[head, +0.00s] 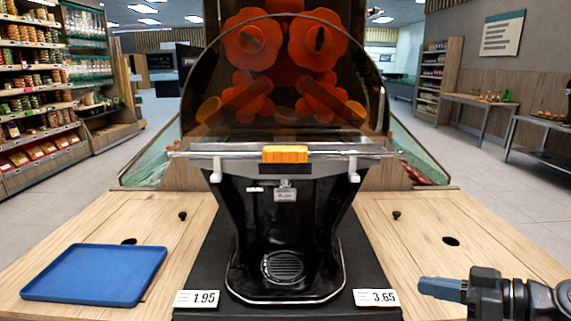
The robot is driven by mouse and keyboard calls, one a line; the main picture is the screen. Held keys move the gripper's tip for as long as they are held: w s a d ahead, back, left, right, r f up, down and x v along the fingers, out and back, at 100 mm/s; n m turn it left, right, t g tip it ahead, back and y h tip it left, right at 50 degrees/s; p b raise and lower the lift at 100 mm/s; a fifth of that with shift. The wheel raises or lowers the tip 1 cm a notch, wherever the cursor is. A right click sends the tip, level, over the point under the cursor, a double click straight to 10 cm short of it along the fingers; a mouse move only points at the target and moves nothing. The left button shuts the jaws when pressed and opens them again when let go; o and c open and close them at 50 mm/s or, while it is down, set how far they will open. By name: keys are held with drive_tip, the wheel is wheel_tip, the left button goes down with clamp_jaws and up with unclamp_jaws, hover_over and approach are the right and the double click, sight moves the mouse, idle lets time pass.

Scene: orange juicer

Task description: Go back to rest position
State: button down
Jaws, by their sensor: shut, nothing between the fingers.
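My gripper (441,289) is at the bottom right of the head view, above the right part of the wooden counter (400,240). Its blue-grey fingers are together, point left and hold nothing. The orange juicer (285,170) stands in the middle, with a dark clear cover over its orange wheels and an orange block on the front bar. My gripper is apart from it, to its right and nearer to me. The juicer's lower bay, with a round drain grille (283,267), looks empty.
A blue tray (95,274) lies on the counter at the left. Glass-sided bins flank the juicer behind. Stocked shelves (35,90) are at far left, side tables at right.

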drive_tip(key=s+a+f+m+t+h+p, duration=0.1)
drive_tip(key=s+a+f+m+h+p, duration=0.15)
drive_tip(key=s+f+m+h, duration=0.85)
drive_tip(key=s+f+n+t+y+p, duration=0.15)
drive_tip(key=s+f, duration=0.25)
drive_tip(key=s, duration=0.8)
drive_tip(key=s+a+r+t+h+p, duration=0.2)
drive_tip(key=s+a+r+t+p, duration=0.1)
drive_tip(key=s+r, duration=1.8)
drive_tip(key=shift+a, duration=0.3)
drive_tip(key=shift+w+t, duration=0.1)
drive_tip(key=shift+t, duration=0.15)
